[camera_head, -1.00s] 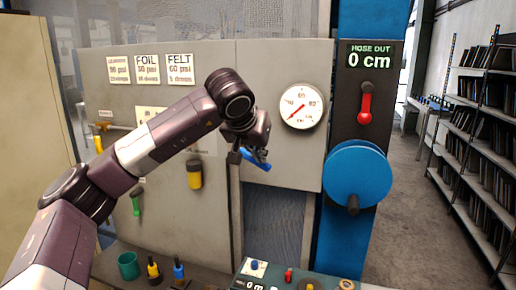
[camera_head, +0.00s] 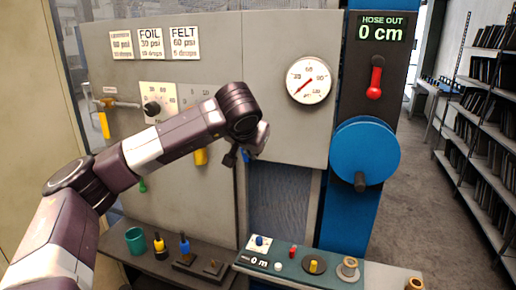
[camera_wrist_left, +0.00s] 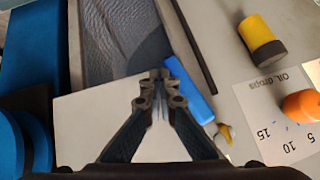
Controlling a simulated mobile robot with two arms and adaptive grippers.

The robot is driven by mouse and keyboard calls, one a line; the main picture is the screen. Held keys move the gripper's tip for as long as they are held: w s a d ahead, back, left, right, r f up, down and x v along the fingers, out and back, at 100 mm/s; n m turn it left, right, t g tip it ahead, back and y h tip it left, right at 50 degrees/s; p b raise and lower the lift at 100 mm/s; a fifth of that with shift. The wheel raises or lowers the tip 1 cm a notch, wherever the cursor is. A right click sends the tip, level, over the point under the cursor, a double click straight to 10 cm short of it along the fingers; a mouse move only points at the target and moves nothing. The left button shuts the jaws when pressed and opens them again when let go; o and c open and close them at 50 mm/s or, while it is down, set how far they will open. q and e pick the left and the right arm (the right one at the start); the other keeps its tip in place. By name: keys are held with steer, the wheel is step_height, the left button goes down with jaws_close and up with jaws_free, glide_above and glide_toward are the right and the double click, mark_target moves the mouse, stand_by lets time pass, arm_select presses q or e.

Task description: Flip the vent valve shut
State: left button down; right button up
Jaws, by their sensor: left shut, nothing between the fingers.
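A blue lever (camera_wrist_left: 190,88) lies just right of my left gripper's fingertips in the left wrist view. I cannot tell whether they touch. My left gripper (camera_head: 238,157) is in front of the grey panel, with a sliver of blue below it in the head view. It also shows in the left wrist view (camera_wrist_left: 160,76), its fingers shut with nothing between them. The arm and gripper hide most of the blue lever in the head view. No readable label shows which lever is the vent valve. My right gripper is not in view.
The grey panel (camera_head: 285,130) carries a white gauge (camera_head: 309,80), a yellow lever (camera_head: 104,125) and a yellow knob (camera_head: 201,157). A red lever (camera_head: 375,80) and blue reel (camera_head: 365,150) are at right. A bench below holds a green cup (camera_head: 135,240) and a control box (camera_head: 300,262).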

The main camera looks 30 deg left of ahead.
arm_select(q)
steer(key=shift+s+a+f+m+y, duration=0.15)
steer(key=shift+a+f+m+y, duration=0.2)
steer(key=shift+a+y, duration=0.3)
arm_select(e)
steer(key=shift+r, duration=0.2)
